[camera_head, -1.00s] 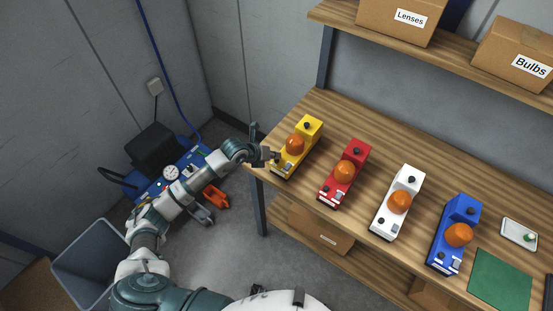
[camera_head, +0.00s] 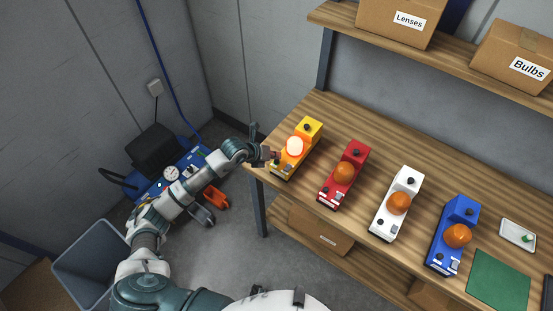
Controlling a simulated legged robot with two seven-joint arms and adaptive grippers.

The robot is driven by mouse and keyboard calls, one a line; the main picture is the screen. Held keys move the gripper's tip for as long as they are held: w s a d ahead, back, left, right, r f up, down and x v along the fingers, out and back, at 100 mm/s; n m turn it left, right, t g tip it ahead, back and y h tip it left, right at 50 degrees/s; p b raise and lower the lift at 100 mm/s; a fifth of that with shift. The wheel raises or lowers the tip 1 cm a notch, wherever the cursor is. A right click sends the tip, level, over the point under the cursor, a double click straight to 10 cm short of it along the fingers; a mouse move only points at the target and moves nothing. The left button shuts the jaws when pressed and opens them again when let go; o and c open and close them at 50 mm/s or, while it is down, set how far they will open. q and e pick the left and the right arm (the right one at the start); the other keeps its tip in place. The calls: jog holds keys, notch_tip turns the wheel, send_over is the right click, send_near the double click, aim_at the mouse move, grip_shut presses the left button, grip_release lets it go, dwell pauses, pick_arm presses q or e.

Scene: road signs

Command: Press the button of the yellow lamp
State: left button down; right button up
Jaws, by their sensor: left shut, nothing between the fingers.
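The yellow lamp (camera_head: 310,131) stands at the far left end of the row on the wooden workbench. Its orange dome (camera_head: 294,146) glows brightly. My left gripper (camera_head: 274,155) is shut and empty at the lamp's near left end, close to or touching it. The fingertips cover part of that end, so the button there is hidden and I cannot tell whether they touch it. My right gripper is not in view.
A red lamp (camera_head: 357,156), a white lamp (camera_head: 406,182) and a blue lamp (camera_head: 462,211) stand to the right, their domes unlit. A small tray (camera_head: 508,238) and a green mat (camera_head: 498,281) lie further right. Boxes sit on the shelf (camera_head: 455,62) above.

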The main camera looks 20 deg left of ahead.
aim_at(275, 161)
pick_arm(q)
notch_tip(275, 161, up, 6)
jog(key=p, duration=0.4)
jog(key=shift+r, duration=0.1)
dwell(0.6)
